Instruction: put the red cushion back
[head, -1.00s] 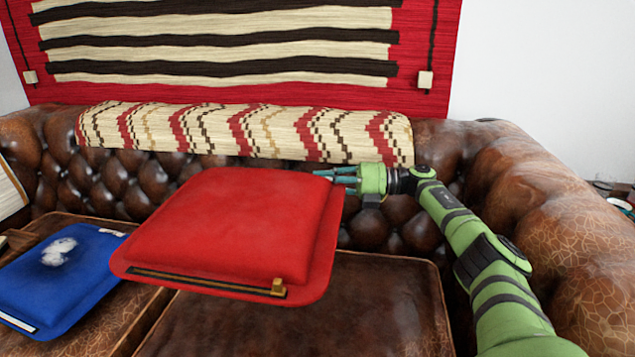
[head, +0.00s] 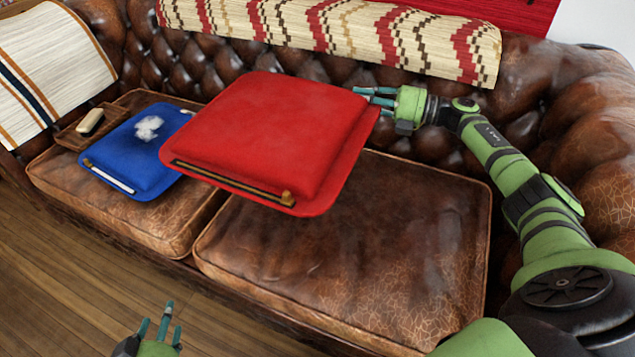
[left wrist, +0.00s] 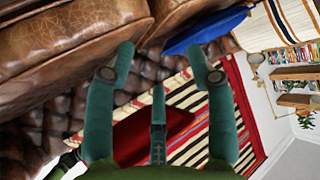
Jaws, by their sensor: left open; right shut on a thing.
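The red cushion (head: 275,130) is held level above the brown leather sofa, over the gap between its two seat cushions. Its zip edge with a brass pull faces me. My right gripper (head: 376,97) is shut on the cushion's far right edge. My left gripper (head: 160,325) is open and empty, low in front of the sofa. In the left wrist view the left gripper's fingers (left wrist: 160,85) are spread with nothing between them, and part of the red cushion (left wrist: 140,135) shows beyond them.
A blue cushion (head: 135,150) with a white fluffy patch lies on the left seat, beside a wooden tray (head: 72,135) holding a pale block. The right seat (head: 350,250) is bare. A patterned throw (head: 340,35) covers the backrest. A striped cloth (head: 50,70) hangs over the left armrest.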

